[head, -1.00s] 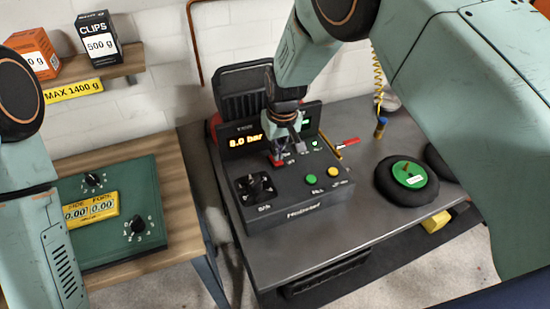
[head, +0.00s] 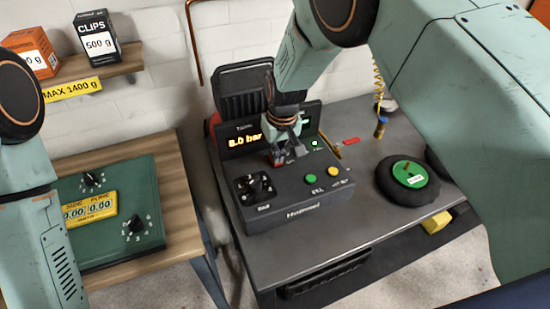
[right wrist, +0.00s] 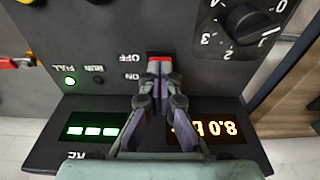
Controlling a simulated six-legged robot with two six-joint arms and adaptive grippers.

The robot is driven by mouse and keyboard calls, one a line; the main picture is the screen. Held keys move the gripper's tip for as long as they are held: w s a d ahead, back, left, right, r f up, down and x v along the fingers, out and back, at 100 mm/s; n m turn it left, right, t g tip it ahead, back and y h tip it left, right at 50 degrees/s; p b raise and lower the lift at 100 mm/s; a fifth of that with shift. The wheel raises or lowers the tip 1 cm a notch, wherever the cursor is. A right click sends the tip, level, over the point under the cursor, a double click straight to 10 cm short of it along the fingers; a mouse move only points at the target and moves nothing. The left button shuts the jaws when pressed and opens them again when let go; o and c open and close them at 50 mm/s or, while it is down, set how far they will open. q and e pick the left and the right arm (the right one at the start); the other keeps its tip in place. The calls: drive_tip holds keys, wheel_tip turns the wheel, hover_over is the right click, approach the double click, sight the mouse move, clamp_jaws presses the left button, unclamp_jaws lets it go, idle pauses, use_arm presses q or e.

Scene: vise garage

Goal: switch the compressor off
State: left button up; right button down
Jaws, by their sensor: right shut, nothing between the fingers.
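The compressor (head: 300,185) is a dark box on the grey bench. Its display (head: 245,140) reads about 8.0 bar and shows upside down in the right wrist view (right wrist: 205,130). A red switch (right wrist: 160,54) sits on its panel beside the OFF and ON marks. My right gripper (right wrist: 160,72) is shut and empty, its fingertips right at the red switch and covering part of it. I cannot tell which way the switch is tipped. In the head view my right gripper (head: 283,152) is over the panel. My left gripper is out of view.
A black knob (head: 254,188), a green button (head: 310,178) and a yellow button (head: 333,171) are on the panel. A green lamp (right wrist: 69,81) is lit by FULL. A red-handled valve (head: 350,140) is at the right.

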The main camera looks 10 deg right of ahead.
drive_tip(key=shift+f, duration=0.3)
drive_tip(key=shift+r+p, duration=3.05)
drive_tip(key=shift+r, duration=0.6)
drive_tip(key=shift+f, duration=0.15)
